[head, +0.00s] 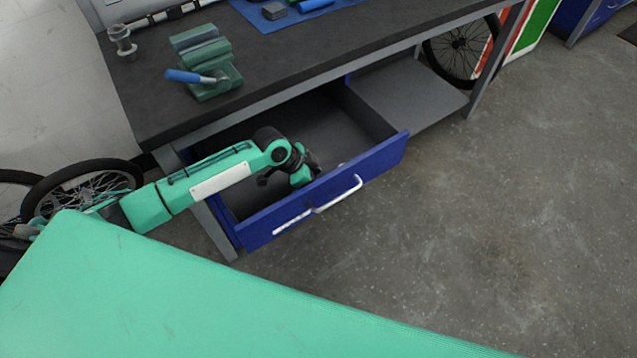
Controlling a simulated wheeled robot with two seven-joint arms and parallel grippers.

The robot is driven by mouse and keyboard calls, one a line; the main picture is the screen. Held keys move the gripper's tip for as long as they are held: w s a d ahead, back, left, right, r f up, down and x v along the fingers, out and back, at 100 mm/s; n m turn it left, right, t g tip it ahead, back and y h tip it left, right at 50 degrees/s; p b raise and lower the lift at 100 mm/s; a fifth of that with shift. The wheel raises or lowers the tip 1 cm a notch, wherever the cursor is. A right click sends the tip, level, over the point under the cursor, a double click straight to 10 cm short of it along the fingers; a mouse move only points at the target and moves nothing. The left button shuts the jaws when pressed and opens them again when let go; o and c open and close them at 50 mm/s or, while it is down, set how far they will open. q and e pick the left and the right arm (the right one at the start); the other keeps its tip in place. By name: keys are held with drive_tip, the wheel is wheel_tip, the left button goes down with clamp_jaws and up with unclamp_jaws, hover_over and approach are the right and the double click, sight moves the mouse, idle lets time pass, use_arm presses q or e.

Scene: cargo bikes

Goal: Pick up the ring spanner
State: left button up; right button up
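My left arm reaches in from the left over an open blue drawer (375,160) under the workbench. Its dark wrist and gripper (308,172) are low inside the drawer, close behind the drawer front. The fingers are mostly hidden by the wrist and the drawer front, so I cannot tell whether they are open or shut. A small pale glint shows beside the gripper at the inner edge of the drawer front. I cannot tell whether it is the ring spanner. No ring spanner can be made out clearly. My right gripper is not in view.
The dark workbench top (320,50) carries a green vise (205,60), a blue-handled tool (185,76), a grey metal part (122,42) and a blue mat (310,8). A pale handle (320,208) juts from the drawer front. A bike wheel (85,190) stands left. Floor at right is clear.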

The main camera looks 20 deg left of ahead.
use_arm(q)
clamp_jaws()
idle(0.4)
